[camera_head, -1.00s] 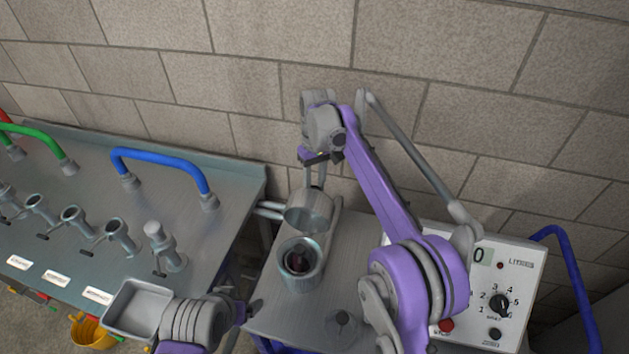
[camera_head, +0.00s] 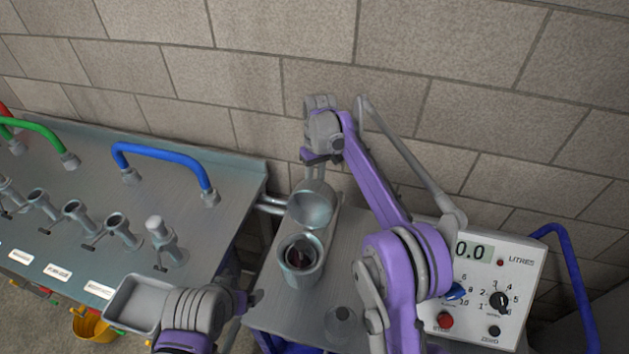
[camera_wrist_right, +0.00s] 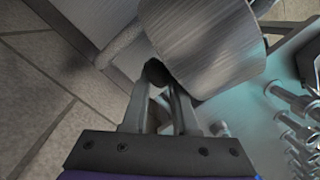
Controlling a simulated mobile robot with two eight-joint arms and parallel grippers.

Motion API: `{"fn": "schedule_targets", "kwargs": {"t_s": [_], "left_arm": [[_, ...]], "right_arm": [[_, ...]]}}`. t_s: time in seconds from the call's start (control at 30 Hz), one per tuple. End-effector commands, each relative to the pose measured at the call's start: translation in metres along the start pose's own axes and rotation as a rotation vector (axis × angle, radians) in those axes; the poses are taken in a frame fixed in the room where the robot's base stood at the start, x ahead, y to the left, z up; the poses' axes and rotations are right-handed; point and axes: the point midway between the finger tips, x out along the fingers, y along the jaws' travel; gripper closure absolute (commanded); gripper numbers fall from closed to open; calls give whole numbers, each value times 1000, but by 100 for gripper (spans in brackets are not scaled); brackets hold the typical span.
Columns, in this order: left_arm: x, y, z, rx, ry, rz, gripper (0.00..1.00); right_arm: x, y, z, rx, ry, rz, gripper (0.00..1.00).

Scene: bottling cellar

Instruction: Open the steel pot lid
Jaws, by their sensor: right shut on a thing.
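The steel pot (camera_head: 302,274) stands on a grey bench, its mouth uncovered and something dark red inside. Its round lid (camera_head: 311,207) is tipped up behind the mouth, with the hollow underside facing front. My right gripper (camera_head: 316,176) is behind the lid. In the right wrist view my right gripper (camera_wrist_right: 158,84) is shut on the lid's dark knob (camera_wrist_right: 154,71), and the lid's brushed steel top (camera_wrist_right: 205,45) fills the upper middle. My left gripper (camera_head: 246,300) is in front of and to the left of the pot, apart from it; its finger opening is unclear.
A control box (camera_head: 488,285) with dials and a display stands right of the pot, partly behind my right arm. A steel counter (camera_head: 75,205) with several taps and a blue rail (camera_head: 160,160) is at left. A block wall closes the back.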

Motion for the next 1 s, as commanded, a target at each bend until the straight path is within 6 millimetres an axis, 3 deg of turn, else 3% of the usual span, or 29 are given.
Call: {"fn": "schedule_targets", "kwargs": {"t_s": [0.03,0.23,0.27,0.5,1.0], "left_arm": [[1,0,1,0,-1,0,12],[0,0,0,0,0,0,12],[0,0,0,0,0,0,12],[0,0,-1,0,0,0,12],[-1,0,-1,0,1,0,12]], "right_arm": [[4,14,2,15,2,20,100],[2,14,2,14,2,20,100],[2,14,2,14,2,20,72],[0,14,2,13,0,20,29],[-3,10,2,9,-1,16,28]]}}
